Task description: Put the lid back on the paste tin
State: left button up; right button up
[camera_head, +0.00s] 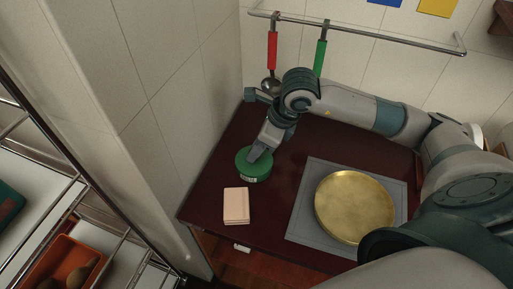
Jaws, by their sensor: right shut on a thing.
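The green paste tin (252,177), round with a pale label on its side, stands at the left part of the dark red counter. Its green lid (246,157) shows at the top of the tin, under my right gripper. My right gripper (257,157) points down over the tin and is shut on the lid. The fingers hide part of the lid. I cannot tell whether the lid sits flush or slightly above the rim. My left gripper is out of view.
A pinkish folded cloth or block (236,206) lies just in front of the tin. A brass round pan (354,206) rests on a grey mat (302,226) to the right. A rail (365,35) with red- and green-handled utensils hangs behind. A wall stands close on the left.

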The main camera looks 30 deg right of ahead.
jog(key=o, duration=1.6)
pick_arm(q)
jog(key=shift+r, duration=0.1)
pick_arm(e)
jog(key=shift+r, duration=0.1)
pick_arm(q)
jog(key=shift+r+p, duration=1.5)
jog(key=shift+p, duration=0.1)
pick_arm(e)
jog(key=shift+r, duration=3.4)
grip_shut()
pick_arm(q)
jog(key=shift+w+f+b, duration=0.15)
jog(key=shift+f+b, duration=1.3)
jog(key=shift+b, duration=0.05)
pick_arm(e)
jog(key=shift+f, duration=1.4)
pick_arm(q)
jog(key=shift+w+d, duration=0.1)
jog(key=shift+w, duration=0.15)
